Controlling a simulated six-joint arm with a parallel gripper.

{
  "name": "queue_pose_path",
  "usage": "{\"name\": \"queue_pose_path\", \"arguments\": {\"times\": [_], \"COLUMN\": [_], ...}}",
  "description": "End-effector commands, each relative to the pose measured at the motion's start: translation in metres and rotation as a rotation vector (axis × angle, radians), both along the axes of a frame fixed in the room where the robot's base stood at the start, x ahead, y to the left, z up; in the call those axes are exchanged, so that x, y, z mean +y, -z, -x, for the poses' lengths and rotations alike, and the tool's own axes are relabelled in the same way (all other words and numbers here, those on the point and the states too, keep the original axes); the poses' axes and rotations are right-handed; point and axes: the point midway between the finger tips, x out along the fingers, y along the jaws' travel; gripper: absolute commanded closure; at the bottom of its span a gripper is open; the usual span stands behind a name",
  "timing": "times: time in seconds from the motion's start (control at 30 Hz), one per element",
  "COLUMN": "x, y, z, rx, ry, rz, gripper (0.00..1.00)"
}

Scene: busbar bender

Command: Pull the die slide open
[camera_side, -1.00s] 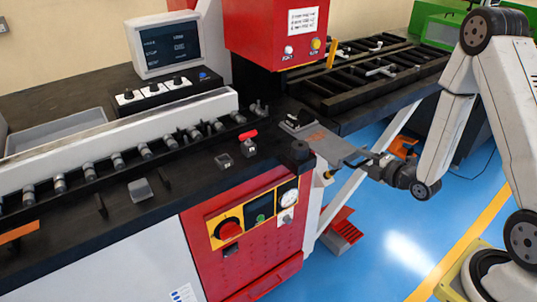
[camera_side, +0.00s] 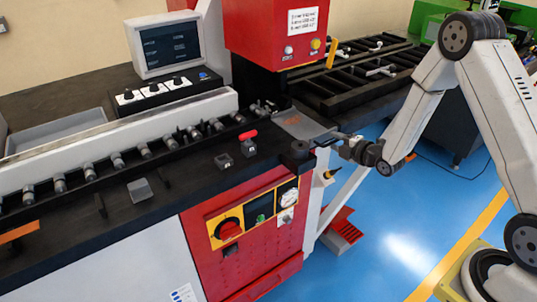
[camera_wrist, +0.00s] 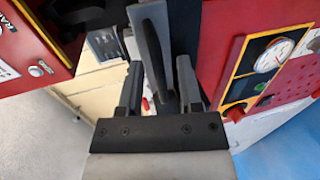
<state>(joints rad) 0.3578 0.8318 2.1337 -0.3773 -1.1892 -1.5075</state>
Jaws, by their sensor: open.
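The die slide (camera_side: 303,124) is a flat grey plate with an orange mark, in the side view below the red press head. Its inner end is hidden. My gripper (camera_side: 343,140) is at its outer right end, beside the bench corner. In the wrist view my gripper (camera_wrist: 160,85) has its two dark fingers spread apart. A grey bar (camera_wrist: 152,45), seemingly part of the slide, stands between them, with gaps showing on both sides. I cannot tell whether either finger touches it.
The red press head (camera_side: 275,30) overhangs the slide. A black round post (camera_side: 299,150) stands at the bench corner, near my gripper. A black slatted table (camera_side: 350,90) lies behind. The blue floor (camera_side: 440,210) at right is clear.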

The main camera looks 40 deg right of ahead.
Motion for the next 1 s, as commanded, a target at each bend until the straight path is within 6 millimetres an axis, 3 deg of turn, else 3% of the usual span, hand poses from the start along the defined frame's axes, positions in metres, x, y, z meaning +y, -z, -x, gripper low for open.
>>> {"name": "queue_pose_path", "arguments": {"times": [0.57, 1.0], "x": [-0.001, 0.013], "y": [-0.015, -0.016], "z": [0.068, 0.068], "rx": [-0.001, 0.162], "ry": [0.003, 0.075], "rz": [0.001, -0.187], "gripper": [0.54, 0.54]}}
